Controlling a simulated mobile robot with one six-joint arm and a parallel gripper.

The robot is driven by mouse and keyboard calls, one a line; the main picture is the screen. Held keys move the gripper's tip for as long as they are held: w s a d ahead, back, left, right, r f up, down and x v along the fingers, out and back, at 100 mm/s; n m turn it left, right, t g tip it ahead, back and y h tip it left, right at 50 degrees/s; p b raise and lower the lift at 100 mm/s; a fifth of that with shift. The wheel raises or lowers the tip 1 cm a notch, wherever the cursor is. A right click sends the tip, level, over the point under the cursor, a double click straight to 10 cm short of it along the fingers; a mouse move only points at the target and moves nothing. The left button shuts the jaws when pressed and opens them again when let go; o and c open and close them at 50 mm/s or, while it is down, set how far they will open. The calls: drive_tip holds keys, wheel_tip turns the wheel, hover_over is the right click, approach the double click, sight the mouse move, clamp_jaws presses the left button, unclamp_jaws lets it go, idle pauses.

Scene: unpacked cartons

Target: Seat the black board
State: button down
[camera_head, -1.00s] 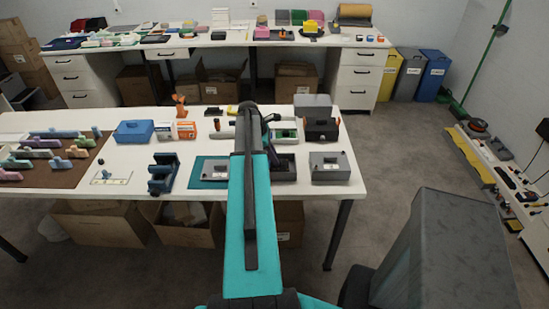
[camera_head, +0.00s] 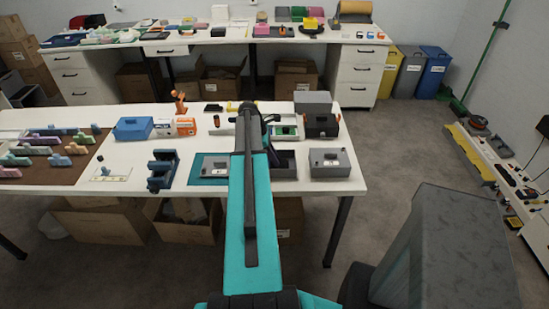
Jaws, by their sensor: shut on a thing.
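My gripper (camera_head: 268,137) is over the right half of the near table, mostly hidden behind my own teal arm. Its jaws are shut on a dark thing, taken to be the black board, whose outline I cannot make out. Just below the gripper in the picture is an open dark tray (camera_head: 291,172), partly covered by my arm. A green board in a pale holder (camera_head: 285,131) lies just right of the gripper. I cannot tell how high the held thing is above the table or whether it touches anything.
A grey box (camera_head: 330,164) and a black-and-orange case (camera_head: 321,126) stand to the right. A grey device on a teal mat (camera_head: 210,180) and a dark blue stand (camera_head: 162,170) are left of my arm. A blue box (camera_head: 133,128) stands farther left. Bare white tabletop shows between them.

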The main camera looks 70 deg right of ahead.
drive_tip(key=shift+f, duration=0.1)
drive_tip(key=c, duration=1.6)
unclamp_jaws()
drive_tip(key=shift+b+v, duration=1.75)
drive_tip(key=shift+v, duration=5.15)
